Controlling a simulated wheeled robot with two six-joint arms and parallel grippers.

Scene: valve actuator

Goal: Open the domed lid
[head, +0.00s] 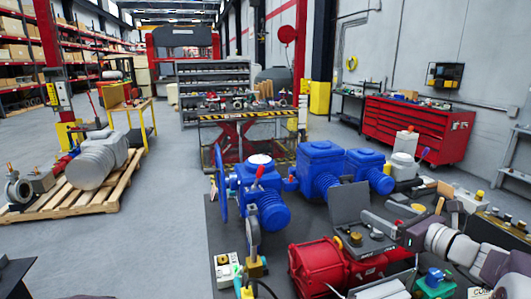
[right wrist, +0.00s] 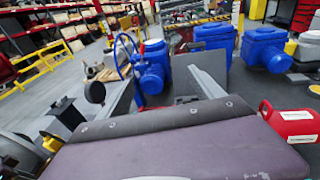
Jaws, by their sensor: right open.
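A blue valve actuator with a handwheel stands on the dark workbench in the head view. A pale round cap (head: 260,160) sits on its top and looks closed; I take it for the domed lid, but cannot be sure. The blue actuator body (head: 262,182) also shows in the right wrist view (right wrist: 152,72), where its top is hard to make out. My left gripper is not in view.
Two more blue actuators (head: 322,165) stand to the right of the first. A red motor-like housing (head: 317,268) lies in front, near my right gripper. An upright lever-like part (head: 253,235) stands before the first actuator. A wooden pallet (head: 75,200) is on the floor at left.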

